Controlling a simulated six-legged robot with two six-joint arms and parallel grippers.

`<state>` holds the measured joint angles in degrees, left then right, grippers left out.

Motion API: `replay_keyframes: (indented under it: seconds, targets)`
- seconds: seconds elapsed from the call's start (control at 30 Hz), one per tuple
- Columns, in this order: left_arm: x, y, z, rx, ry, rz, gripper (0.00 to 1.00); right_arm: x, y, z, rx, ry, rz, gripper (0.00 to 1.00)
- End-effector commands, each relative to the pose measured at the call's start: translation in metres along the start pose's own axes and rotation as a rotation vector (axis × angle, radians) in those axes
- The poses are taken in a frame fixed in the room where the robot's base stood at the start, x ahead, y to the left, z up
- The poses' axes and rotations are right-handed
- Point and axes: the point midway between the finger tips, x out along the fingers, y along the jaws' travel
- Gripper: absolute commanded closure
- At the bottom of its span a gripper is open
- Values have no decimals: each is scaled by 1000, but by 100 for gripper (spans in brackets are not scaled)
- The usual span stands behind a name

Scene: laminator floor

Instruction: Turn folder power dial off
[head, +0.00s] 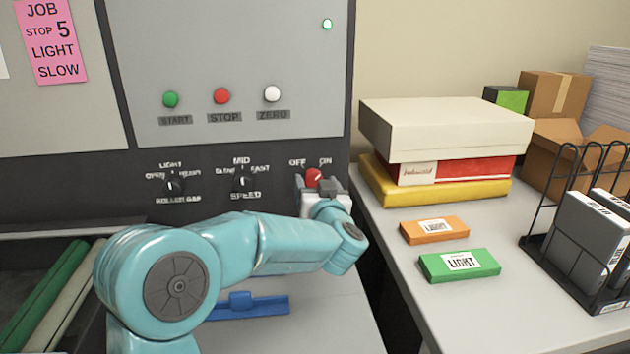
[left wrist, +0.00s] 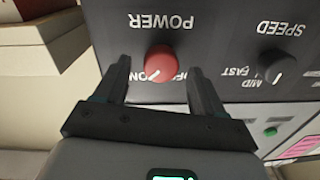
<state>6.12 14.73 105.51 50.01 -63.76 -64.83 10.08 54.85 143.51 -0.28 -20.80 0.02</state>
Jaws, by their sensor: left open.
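The red power dial (head: 313,176) is on the dark lower panel, under the OFF and ON labels and partly hidden by my left gripper (head: 318,188) in the head view. In the left wrist view, which is upside down, the dial (left wrist: 161,62) shows whole below the word POWER. Its white mark points to the lower left, towards ON. My left gripper (left wrist: 158,70) is open, with one finger on each side of the dial and gaps between. How deep the fingertips reach around it I cannot tell. My right gripper is not in view.
The speed knob (head: 242,181) and roller gap knob (head: 174,186) are left of the dial. Start, stop and zero buttons (head: 221,96) sit above. A table (head: 400,290) with boxes and a wire rack (head: 590,240) stands at the right.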

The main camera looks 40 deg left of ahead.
Motion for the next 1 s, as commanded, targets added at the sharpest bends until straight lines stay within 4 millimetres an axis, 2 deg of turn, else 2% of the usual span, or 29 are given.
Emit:
replay_keyframes:
  seconds: [0.17,0.43,0.47,0.6,0.63,1.0]
  targets:
    - [16,0,0,1,0,-1,31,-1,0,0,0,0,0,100]
    - [19,0,0,1,0,0,31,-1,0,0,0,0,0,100]
    - [19,0,0,0,0,0,34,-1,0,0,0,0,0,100]
    - [19,0,0,0,0,0,79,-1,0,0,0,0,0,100]
    - [19,0,0,0,0,0,87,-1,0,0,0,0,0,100]
    - [18,0,1,-50,-1,-1,86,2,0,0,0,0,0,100]
